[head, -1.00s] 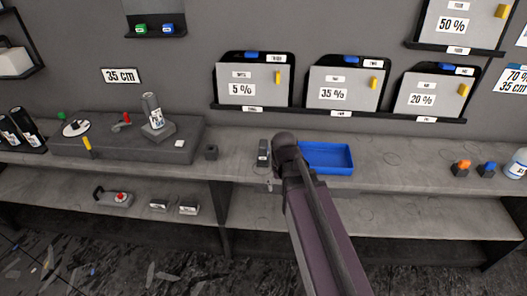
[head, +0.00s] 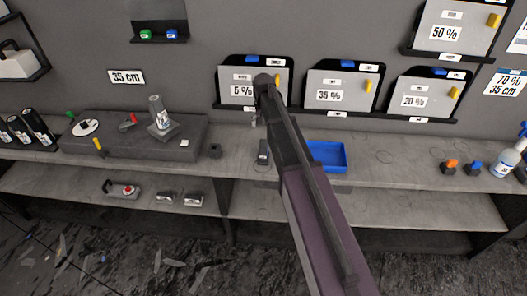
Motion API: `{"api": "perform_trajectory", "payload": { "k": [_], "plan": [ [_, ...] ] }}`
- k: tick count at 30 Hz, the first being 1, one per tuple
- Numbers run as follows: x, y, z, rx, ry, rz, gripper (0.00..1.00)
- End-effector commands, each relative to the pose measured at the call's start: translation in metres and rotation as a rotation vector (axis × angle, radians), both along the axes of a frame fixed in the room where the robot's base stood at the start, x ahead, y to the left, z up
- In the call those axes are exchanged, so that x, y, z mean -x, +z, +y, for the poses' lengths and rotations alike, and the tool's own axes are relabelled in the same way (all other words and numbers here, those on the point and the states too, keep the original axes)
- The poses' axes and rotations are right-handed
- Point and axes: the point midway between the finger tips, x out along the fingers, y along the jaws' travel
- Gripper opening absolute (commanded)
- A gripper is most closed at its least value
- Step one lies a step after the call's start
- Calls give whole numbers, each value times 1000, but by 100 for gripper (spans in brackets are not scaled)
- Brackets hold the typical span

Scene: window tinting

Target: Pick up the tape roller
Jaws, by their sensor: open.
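I cannot tell for sure which object is the tape roller. A grey hand tool with a red part (head: 123,190) lies on the lower shelf at left, and a smaller red-tipped tool (head: 128,123) lies on the raised grey platform. My gripper (head: 254,121) shows small below the end of my raised arm, in front of the 5 % panel. It is open and apart from both tools, to their right. My arm hides much of it, and nothing shows held in it.
A blue tray (head: 328,156) and a small dark upright block (head: 263,152) stand on the upper shelf (head: 395,165). Two grey blocks (head: 180,198) lie on the lower shelf. The lower shelf's right part is clear.

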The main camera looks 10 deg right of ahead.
Motion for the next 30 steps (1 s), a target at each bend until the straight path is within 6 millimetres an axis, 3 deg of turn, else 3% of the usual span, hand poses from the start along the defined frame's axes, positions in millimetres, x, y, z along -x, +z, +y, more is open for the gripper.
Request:
{"api": "perform_trajectory", "payload": {
  "k": [11,30],
  "plan": [
    [0,-9,0,0,1,0,89],
    [0,-58,0,0,1,0,89]
  ]
}}
